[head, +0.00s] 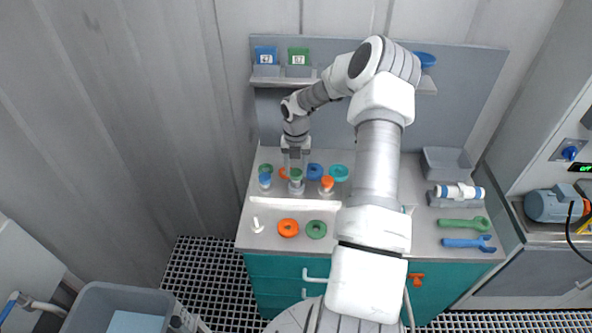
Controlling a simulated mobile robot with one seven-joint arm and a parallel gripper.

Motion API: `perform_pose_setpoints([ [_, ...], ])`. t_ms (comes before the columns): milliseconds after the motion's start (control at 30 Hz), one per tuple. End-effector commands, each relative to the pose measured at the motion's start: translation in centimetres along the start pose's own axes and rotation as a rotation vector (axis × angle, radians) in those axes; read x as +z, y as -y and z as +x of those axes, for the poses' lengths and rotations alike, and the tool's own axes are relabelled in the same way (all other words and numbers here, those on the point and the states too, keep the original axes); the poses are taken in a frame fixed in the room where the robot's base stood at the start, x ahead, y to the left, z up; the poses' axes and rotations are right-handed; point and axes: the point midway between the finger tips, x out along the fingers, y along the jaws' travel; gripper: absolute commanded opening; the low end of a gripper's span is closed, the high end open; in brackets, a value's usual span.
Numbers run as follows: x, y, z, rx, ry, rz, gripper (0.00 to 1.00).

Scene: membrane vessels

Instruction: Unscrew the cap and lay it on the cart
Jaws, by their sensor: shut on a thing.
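The fingers partly hide the green cap.
Behind the vessels lie coloured round parts, including a blue one (315,170) and a teal one (339,172). In front are a pale bar (295,204), an orange ring (288,228), a green ring (316,229) and a white peg (257,225). Wrenches (462,224) lie at right.

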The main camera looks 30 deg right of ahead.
Motion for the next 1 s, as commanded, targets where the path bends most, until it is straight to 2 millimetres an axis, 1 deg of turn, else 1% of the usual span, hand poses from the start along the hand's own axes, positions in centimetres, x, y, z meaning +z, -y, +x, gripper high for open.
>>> perform_pose_setpoints([
  [33,0.0,0.0,-0.4,0.0,0.0,0.0,0.0],
  [1000,0.0,0.0,-4.3,0.0,-0.001,0.001,0.0],
])
